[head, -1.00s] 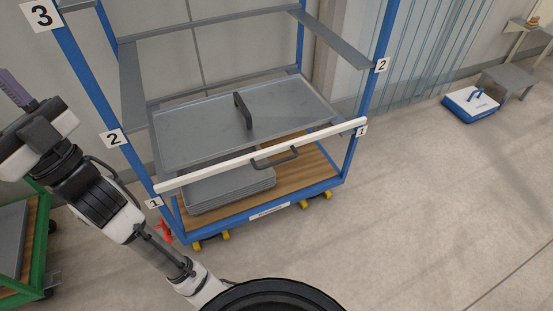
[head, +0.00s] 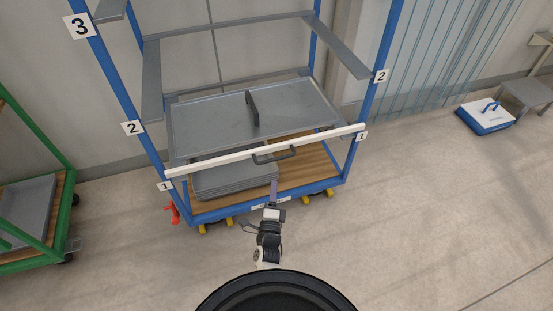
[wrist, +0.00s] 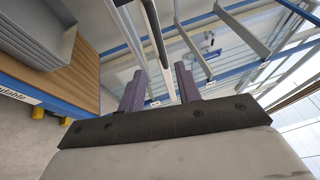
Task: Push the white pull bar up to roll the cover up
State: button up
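The white pull bar (head: 215,161) spans the front of the blue rack between the two posts, near the labels 1. A dark handle (head: 275,156) hangs at its middle. A clear cover is hard to make out above the bar. My gripper (head: 273,184) is in front of the rack's lower part, below the handle in the picture.
A grey tray with a handle (head: 205,118) sits behind the bar, above stacked grey trays (head: 232,182) on the wooden deck (head: 310,165). A green cart (head: 68,200) stands left. A blue-white box (head: 486,117) lies right. The floor in front is clear.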

aim_at(276, 158)
jog(key=b+x, duration=0.4)
jog(key=x, duration=0.8)
jog(key=shift+w+a, duration=0.1)
grip_shut()
